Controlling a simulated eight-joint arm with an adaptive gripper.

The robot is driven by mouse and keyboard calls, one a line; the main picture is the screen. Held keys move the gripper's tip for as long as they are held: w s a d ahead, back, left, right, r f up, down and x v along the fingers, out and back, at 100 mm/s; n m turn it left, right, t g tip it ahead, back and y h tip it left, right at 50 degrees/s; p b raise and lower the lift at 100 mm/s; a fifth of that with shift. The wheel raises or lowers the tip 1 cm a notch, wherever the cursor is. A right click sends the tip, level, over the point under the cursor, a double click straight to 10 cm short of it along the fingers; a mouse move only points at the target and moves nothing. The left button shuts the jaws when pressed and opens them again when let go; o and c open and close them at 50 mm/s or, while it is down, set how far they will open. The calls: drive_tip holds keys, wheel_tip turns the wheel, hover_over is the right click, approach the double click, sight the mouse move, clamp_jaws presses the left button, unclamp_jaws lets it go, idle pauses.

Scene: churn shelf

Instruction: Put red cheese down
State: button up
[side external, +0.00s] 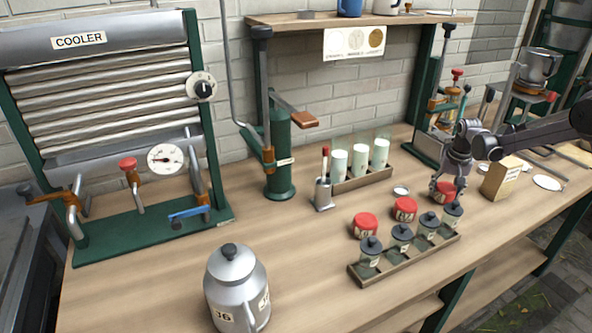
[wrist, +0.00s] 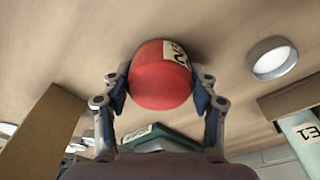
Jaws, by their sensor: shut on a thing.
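A red cheese (side external: 445,196) with a pale label is between the fingers of my gripper (side external: 447,184), at the right of the bench. In the wrist view the same red cheese (wrist: 160,82) fills the space between the two fingertips (wrist: 163,100), which press on its sides. The cheese is at or close above the wooden top; I cannot tell whether it touches. Two more red cheeses with labels stand to its left, one nearer (side external: 405,209) and one farther left (side external: 365,225).
A rack of grey-lidded jars (side external: 410,254) stands in front, and a rack of tall milky glasses (side external: 361,180) behind. A small white-topped round dish (side external: 401,191) is just left of my gripper. A tan carton (side external: 502,178) stands close on the right. A metal can (side external: 237,288) is front left.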

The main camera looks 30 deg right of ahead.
sight(446, 190)
drive_tip(key=o, duration=1.3)
drive_tip(key=shift+f, duration=0.15)
drive_tip(key=r, duration=0.7)
drive_tip(key=s+a+r, duration=0.1)
drive_tip(key=r, duration=0.3)
drive_tip(key=shift+s+a+r, duration=0.1)
drive_tip(key=s+a+r+n+t, duration=0.1)
drive_tip(key=s+a+r+n, duration=0.1)
drive_tip(key=s+a+r, duration=0.35)
drive_tip(key=s+a+r+n+t, duration=0.2)
drive_tip(key=a, duration=0.7)
drive_tip(key=shift+s+a+f+n+t+y, duration=0.2)
drive_tip(key=shift+s+a+f+n+t, duration=0.5)
drive_tip(key=shift+s+a, duration=1.2)
drive_tip(key=shift+s+a+f+n+t+y, duration=0.3)
drive_tip(key=shift+s+a+n, duration=0.65)
drive_tip(key=shift+s+a, duration=1)
drive_tip(key=shift+s+a+f+n+t+y, duration=0.1)
drive_tip(key=shift+s+a+f+n+t, duration=0.65)
drive_tip(key=shift+s+a, duration=1.15)
